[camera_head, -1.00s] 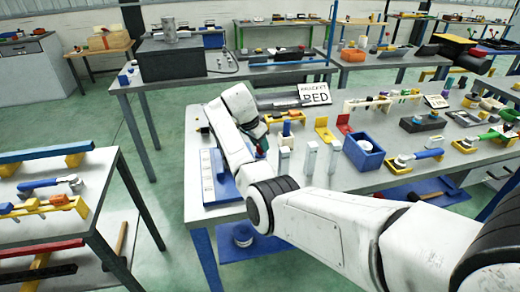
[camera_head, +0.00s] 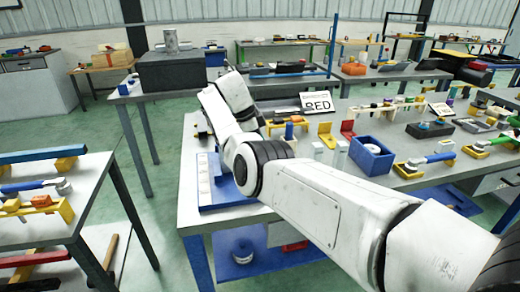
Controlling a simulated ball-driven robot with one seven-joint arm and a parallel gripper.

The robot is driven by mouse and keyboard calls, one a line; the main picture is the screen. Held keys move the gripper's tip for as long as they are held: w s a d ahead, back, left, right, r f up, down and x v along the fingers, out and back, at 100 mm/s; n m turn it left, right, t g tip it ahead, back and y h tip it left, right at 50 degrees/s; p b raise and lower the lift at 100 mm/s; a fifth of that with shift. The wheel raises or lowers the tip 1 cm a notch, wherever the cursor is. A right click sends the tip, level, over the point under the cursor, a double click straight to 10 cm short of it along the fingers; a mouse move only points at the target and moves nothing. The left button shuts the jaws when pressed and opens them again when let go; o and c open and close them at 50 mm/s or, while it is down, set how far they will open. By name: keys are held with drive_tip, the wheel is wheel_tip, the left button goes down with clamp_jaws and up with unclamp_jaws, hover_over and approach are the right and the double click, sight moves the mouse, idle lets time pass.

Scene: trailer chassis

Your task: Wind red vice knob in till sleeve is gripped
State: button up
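My white arm reaches over the left end of the main workbench and bends down there. My gripper is hidden behind my own arm links, so I cannot see its fingers or what they touch. I cannot make out the red vice knob or the sleeve; my arm covers that part of the bench. A blue base plate (camera_head: 230,202) with a row of small pale pieces (camera_head: 204,176) shows at the bench's left end, partly behind my arm.
A sign reading BED (camera_head: 316,102) stands behind my arm. A blue bin (camera_head: 372,158), a yellow bracket (camera_head: 326,136) and a red bracket (camera_head: 348,130) stand to the right. A side table (camera_head: 60,215) with tools is at left, with green floor between.

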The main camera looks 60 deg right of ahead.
idle(0.3)
drive_tip(key=o, duration=1)
drive_tip(key=b+v, duration=0.1)
drive_tip(key=v, duration=0.9)
drive_tip(key=shift+w+r, duration=0.25)
drive_tip(key=shift+r, duration=0.1)
